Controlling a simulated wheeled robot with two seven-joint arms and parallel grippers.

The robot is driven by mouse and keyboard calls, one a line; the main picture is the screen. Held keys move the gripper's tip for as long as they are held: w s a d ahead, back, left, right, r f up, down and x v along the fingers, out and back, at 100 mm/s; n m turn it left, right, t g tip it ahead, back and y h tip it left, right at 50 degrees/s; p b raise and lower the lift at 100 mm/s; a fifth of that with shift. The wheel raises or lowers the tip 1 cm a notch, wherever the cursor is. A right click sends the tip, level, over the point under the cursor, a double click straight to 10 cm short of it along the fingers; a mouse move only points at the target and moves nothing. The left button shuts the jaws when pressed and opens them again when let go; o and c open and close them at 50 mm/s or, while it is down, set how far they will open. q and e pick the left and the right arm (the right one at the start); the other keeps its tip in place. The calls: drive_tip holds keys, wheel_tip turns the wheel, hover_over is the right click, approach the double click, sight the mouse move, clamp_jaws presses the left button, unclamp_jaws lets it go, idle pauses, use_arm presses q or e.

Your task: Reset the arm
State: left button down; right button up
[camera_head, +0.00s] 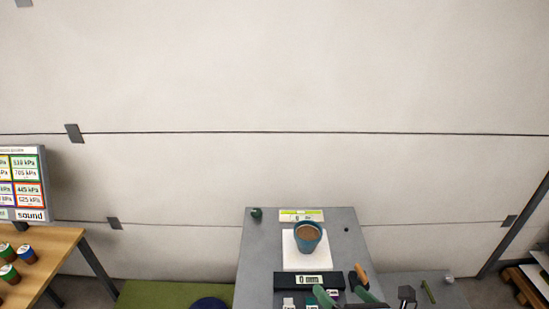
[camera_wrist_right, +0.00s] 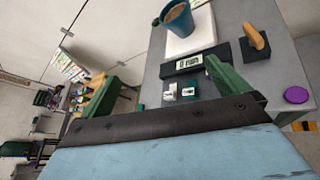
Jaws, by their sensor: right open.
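My right gripper (camera_head: 340,292) shows at the bottom of the head view, over the front part of the grey table (camera_head: 258,262). Its two green fingers are apart and nothing shows between them. One green finger (camera_wrist_right: 222,74) also shows in the right wrist view. A blue pot (camera_head: 308,243) with brown contents stands upright on a white plate (camera_head: 291,262), beyond the gripper and apart from it. The pot also shows at the top of the wrist view (camera_wrist_right: 178,20). My left gripper is not in view.
A black display bar reading "0 mm" (camera_head: 325,279) lies before the plate, with small labelled blocks (camera_wrist_right: 188,91) near it. A wooden-handled block (camera_wrist_right: 256,38) stands beside the bar. A wooden table (camera_head: 45,250) with several cups is at left. A pale wall stands behind.

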drive_tip(key=s+d+f+m+g+h, duration=0.1)
drive_tip(key=s+d+m+g+h, duration=0.3)
drive_tip(key=s+m, duration=0.95)
drive_tip(key=s+d+f+m+g+h, duration=0.1)
drive_tip(key=s+d+m+g, duration=0.35)
drive_tip(key=m, duration=1.55)
wheel_tip(320, 180, down, 29)
drive_tip(key=s+a+g+b, duration=0.2)
drive_tip(key=b, duration=0.4)
use_arm(q)
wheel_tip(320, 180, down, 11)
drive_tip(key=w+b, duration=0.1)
drive_tip(key=b, duration=0.3)
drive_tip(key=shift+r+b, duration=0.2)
drive_tip(key=shift+b, duration=0.15)
use_arm(e)
drive_tip(key=s+d+f, duration=0.1)
drive_tip(key=s+f, duration=0.7)
drive_tip(key=f, duration=0.2)
drive_tip(key=s+d+f+g, duration=0.1)
drive_tip(key=s+d+f, duration=0.1)
drive_tip(key=s+f, duration=0.6)
wheel_tip(320, 180, down, 3)
drive_tip(key=shift+d+r+n+h, duration=0.1)
drive_tip(key=shift+d+n+h, duration=0.05)
drive_tip(key=shift+n+h, duration=0.2)
drive_tip(key=shift+s, duration=0.1)
